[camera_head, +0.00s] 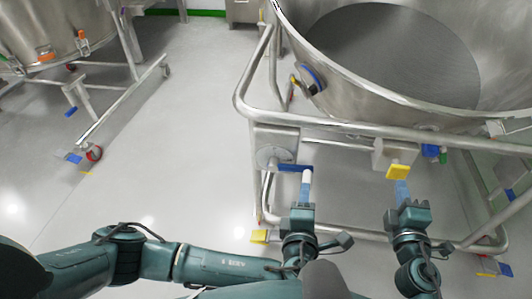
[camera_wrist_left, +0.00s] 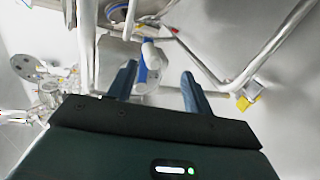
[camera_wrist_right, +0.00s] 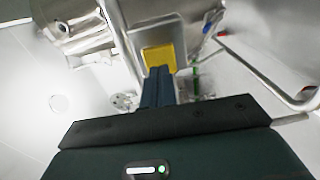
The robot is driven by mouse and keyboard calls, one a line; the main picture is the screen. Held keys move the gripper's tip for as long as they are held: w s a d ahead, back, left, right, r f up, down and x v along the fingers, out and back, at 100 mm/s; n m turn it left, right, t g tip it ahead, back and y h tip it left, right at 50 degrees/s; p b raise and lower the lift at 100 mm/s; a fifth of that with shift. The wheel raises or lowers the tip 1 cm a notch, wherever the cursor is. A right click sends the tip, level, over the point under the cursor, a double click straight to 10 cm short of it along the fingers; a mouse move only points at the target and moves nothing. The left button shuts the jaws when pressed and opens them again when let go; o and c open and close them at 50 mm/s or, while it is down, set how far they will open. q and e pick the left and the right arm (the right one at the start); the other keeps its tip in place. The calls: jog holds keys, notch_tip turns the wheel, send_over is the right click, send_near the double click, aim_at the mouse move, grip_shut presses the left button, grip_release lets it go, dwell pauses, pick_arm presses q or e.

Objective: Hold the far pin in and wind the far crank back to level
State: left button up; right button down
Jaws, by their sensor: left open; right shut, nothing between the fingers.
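The crank has a round metal hub (camera_head: 275,157), a blue arm (camera_head: 295,168) and a white handle (camera_head: 306,178). The arm points right from the hub in the head view. My left gripper (camera_head: 304,200) is open just below the handle. In the left wrist view, the open left gripper (camera_wrist_left: 160,88) has the white handle (camera_wrist_left: 152,57) between its fingers. The yellow pin pad (camera_head: 398,172) is on a metal block. My right gripper (camera_head: 402,192) is shut with its fingertips at the pad; it also shows in the right wrist view (camera_wrist_right: 158,72). I cannot tell whether the pin is in.
A large steel bowl (camera_head: 400,60) sits above a tubular frame (camera_head: 345,128). The frame's lower rail runs close to both grippers. Another wheeled vessel stand (camera_head: 125,95) is at the upper left. The grey floor (camera_head: 180,170) between them is clear.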

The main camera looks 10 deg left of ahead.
aim_at(307, 181)
pick_arm(q)
jog(key=x, duration=0.3)
jog(key=r+x, duration=0.1)
jog(key=x, duration=0.2)
jog(key=shift+w+r, duration=0.25)
jog(key=shift+r, duration=0.05)
jog(key=shift+s, duration=0.15)
dwell(0.4)
dwell(0.8)
pick_arm(e)
jog(key=shift+w, duration=2.1)
pick_arm(q)
jog(key=c, duration=1)
